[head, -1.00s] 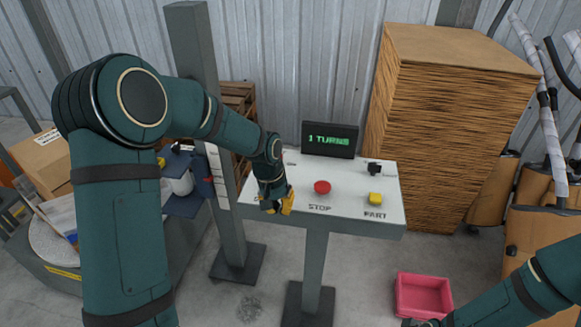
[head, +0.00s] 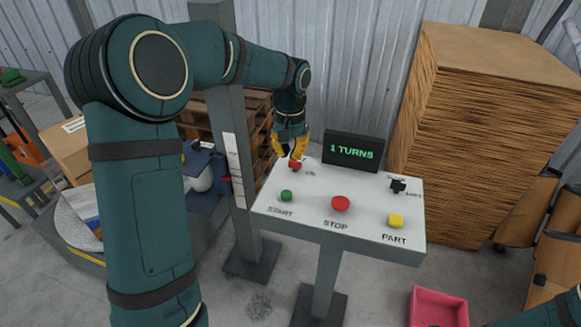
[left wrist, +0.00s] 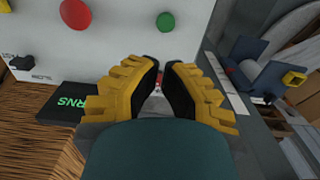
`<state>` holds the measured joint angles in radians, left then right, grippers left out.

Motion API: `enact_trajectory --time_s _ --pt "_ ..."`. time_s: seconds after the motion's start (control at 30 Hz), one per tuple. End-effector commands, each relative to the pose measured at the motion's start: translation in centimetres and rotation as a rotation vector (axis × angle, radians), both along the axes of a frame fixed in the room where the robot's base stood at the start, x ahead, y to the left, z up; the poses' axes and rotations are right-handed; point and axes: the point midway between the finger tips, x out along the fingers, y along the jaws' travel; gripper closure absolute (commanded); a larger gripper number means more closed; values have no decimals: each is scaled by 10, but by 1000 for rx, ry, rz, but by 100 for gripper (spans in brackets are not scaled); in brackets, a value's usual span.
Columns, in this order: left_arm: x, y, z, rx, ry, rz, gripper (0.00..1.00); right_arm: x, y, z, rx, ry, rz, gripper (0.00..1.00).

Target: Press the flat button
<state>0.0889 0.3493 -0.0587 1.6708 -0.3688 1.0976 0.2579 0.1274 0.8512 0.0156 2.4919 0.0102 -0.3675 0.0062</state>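The white control panel (head: 315,218) carries several controls. They are a round green START button (head: 286,196), a domed red STOP button (head: 340,203), a yellow PART button (head: 396,220) and a black knob (head: 398,186). A small red control (head: 295,164) sits at the back left edge. My left gripper (head: 290,153) is above this red control, pointing down, its fingers a small gap apart. In the left wrist view the fingers (left wrist: 162,72) partly hide the spot below. Contact cannot be told. My right gripper is out of view.
A grey post (head: 243,190) rises left of the panel. A tall brown stack (head: 460,130) stands behind on the right. A pink bin (head: 438,308) is on the floor.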

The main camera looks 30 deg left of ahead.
Motion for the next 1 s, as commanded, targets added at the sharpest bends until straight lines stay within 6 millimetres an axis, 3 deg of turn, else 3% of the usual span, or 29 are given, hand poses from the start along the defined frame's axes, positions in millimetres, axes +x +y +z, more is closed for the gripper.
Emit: enact_trajectory --time_s 0.6,0.8,1.0 --pt "-1 0 -112 -2 3 1 100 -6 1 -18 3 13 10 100" --pt "0 0 -128 0 2 -1 100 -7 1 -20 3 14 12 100" --pt "0 0 -131 0 1 -1 100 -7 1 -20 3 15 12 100"
